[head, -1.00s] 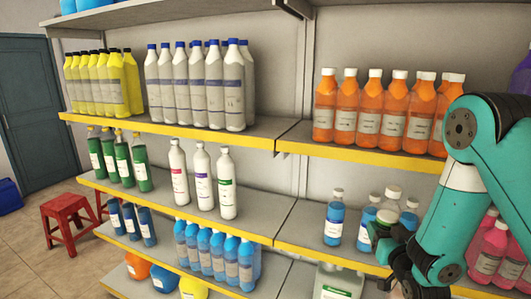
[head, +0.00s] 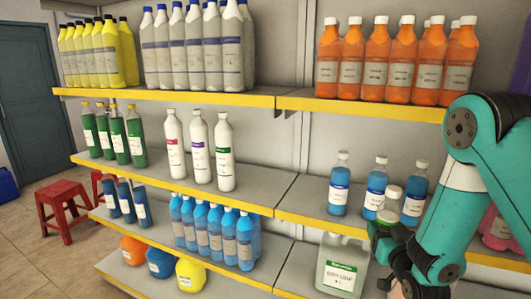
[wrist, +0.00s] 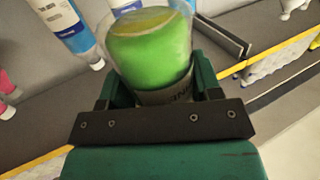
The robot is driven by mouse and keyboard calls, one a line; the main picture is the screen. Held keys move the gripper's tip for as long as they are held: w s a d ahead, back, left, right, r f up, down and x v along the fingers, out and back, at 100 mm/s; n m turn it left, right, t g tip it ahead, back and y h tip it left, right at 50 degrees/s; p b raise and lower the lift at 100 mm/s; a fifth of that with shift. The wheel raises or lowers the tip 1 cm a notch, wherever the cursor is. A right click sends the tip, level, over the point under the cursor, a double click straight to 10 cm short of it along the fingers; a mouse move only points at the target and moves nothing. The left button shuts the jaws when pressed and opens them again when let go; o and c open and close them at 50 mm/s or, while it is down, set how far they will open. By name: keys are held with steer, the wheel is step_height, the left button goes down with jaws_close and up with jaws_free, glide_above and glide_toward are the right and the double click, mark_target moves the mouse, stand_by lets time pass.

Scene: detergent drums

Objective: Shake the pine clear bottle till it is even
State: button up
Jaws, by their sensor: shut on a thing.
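My gripper (head: 384,236) is shut on a clear bottle with green contents (head: 381,228) at the lower right of the head view. The bottle has a pale cap and stands in front of the shelf with blue bottles; my arm hides part of it. In the wrist view the bottle (wrist: 150,50) sits between the jaws of my gripper (wrist: 155,90). A bright green mass fills much of it, with a paler yellowish band at the far end, so the contents look uneven. Its label is mostly hidden by the gripper.
Blue bottles (head: 339,187) stand on the middle shelf just behind the held bottle; one blue bottle (wrist: 62,22) is near it in the wrist view. Orange bottles (head: 376,62) stand above, a large jug (head: 341,266) below.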

mark_target(395, 205)
steer(key=shift+r, duration=0.1)
steer(key=c, duration=0.4)
step_height(395, 205, up, 8)
steer(key=p, duration=0.4)
steer(key=shift+p, duration=0.3)
steer(key=shift+s+r, duration=0.15)
steer(key=shift+r, duration=3.55)
steer(key=f, duration=0.7)
steer(key=shift+w+f, duration=0.2)
steer(key=shift+f, duration=0.1)
steer(key=shift+w, duration=0.15)
steer(key=r, duration=0.7)
steer(key=shift+s+r, duration=0.3)
steer(key=f, duration=0.8)
steer(key=shift+w, duration=0.3)
steer(key=shift+s+r, duration=0.2)
steer(key=shift+r, duration=0.05)
